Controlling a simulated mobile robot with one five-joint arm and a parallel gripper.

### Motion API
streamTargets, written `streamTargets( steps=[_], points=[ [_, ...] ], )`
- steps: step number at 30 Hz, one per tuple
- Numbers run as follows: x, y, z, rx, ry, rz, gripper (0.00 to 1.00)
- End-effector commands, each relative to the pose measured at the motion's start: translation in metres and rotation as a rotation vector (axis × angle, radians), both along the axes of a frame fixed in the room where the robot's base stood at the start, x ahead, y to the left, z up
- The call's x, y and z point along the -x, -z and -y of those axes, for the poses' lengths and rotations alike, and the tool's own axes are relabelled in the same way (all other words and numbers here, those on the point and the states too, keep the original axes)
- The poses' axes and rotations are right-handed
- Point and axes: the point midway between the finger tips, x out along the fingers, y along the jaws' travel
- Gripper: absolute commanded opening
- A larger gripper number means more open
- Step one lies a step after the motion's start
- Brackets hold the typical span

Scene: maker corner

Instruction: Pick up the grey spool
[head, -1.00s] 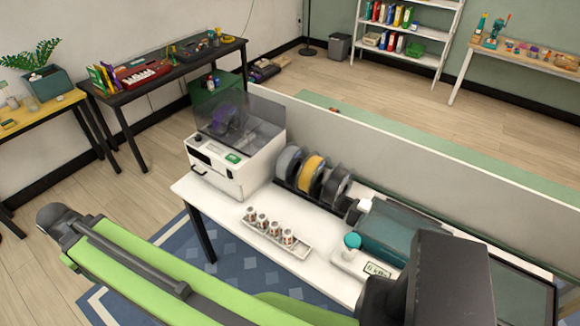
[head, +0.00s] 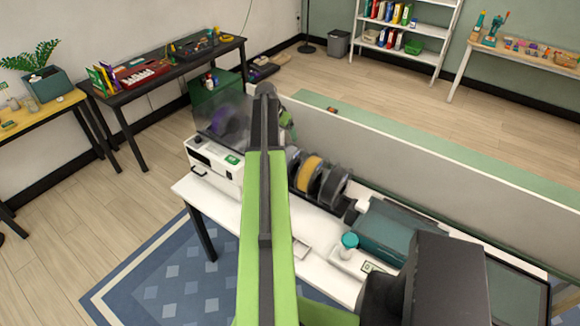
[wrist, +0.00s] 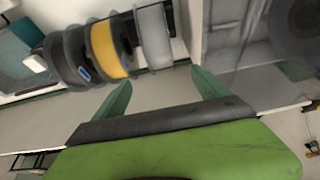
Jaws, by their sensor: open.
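The grey spool (wrist: 154,36) stands at the end of a row of spools, beside the yellow spool (wrist: 104,50). In the head view a sliver of the grey spool (head: 292,157) shows beside my arm, which hides the rest. My gripper (wrist: 163,90) is open and empty. In the wrist view its two green fingers point toward the row, with the grey spool beyond the gap between them, apart from both.
Dark spools (head: 333,186) stand on the yellow spool's other side. A white printer (head: 213,165) with a clear cover stands left of the row. A grey divider (head: 400,170) runs behind it. A teal box (head: 395,235) and teal-capped bottle (head: 349,241) are to the right.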

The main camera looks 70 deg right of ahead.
Motion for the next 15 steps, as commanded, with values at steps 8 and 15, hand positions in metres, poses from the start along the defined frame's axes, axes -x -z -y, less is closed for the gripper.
streamTargets(
  steps=[8, 15],
  points=[
    [-0.001, 0.047, 0.011, 0.000, -0.008, -0.001, 0.85],
    [0.002, 0.098, 0.030, -0.001, -0.010, -0.001, 0.85]
  ],
)
